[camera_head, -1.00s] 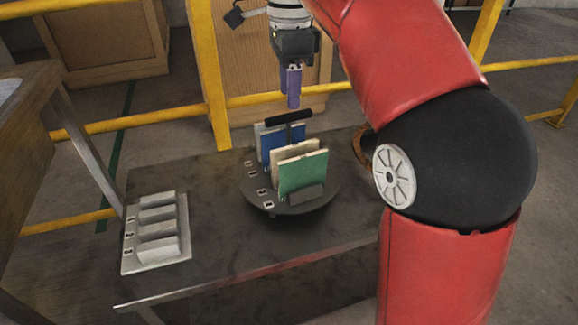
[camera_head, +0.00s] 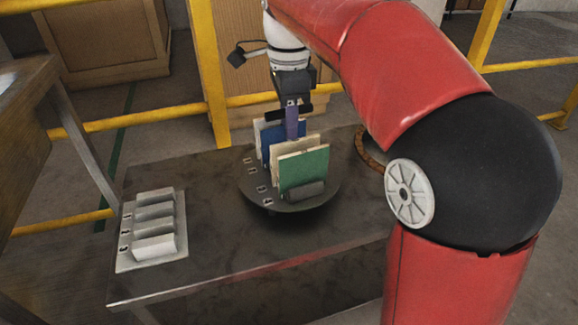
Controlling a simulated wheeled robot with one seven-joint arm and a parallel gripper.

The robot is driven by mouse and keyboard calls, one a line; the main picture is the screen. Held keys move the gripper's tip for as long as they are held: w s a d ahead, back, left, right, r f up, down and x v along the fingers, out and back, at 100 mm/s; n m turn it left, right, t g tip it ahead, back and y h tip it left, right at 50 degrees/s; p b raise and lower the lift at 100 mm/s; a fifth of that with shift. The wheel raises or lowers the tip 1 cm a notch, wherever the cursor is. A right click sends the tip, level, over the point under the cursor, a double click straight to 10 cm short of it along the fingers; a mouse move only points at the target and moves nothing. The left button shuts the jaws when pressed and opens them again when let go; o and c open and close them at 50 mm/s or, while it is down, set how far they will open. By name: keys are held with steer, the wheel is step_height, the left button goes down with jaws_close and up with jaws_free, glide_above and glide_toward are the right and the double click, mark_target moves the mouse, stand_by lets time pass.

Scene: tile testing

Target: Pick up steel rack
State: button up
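The steel rack is a dark round base (camera_head: 262,200) on the grey table, with a black bar handle (camera_head: 304,110) on top. It holds several upright tiles, including a green tile (camera_head: 304,172) in front, beige ones behind it, and a blue tile (camera_head: 269,138) further back. My gripper (camera_head: 292,124) points straight down at the handle. Its purple finger overlaps the handle in the picture, and the other finger is mostly hidden. I cannot tell whether the fingers close on the handle or only straddle it.
A light grey slotted holder (camera_head: 125,262) lies on the table (camera_head: 215,240) to the left, with bare tabletop between it and the rack. A brown ring-shaped thing (camera_head: 366,150) lies right of the rack. Yellow railings (camera_head: 215,100) and wooden crates (camera_head: 110,40) stand behind.

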jaws_close()
steer(key=shift+r, duration=0.1)
stand_by(1.1)
